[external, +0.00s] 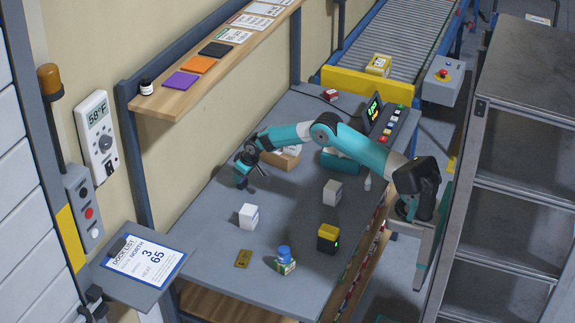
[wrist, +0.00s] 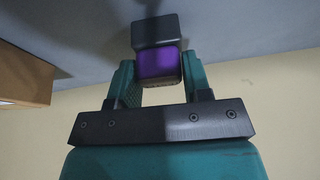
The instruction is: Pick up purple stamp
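The purple stamp (wrist: 158,64) is a small block with a purple part and a dark grey part. In the wrist view it sits between the two teal fingers of my gripper (wrist: 160,78), which appear to touch it on both sides. In the external view my gripper (external: 243,178) is over the left back part of the grey table, pointing down. The stamp's purple does not show there, and whether the stamp rests on the table is hard to tell.
A cardboard box (external: 284,158) is right of my gripper. A white cube (external: 248,216), a grey cube (external: 332,192), a yellow-black device (external: 327,238) and a blue-capped bottle (external: 285,256) stand on the table (external: 200,250). A wooden shelf (external: 165,102) hangs above, left.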

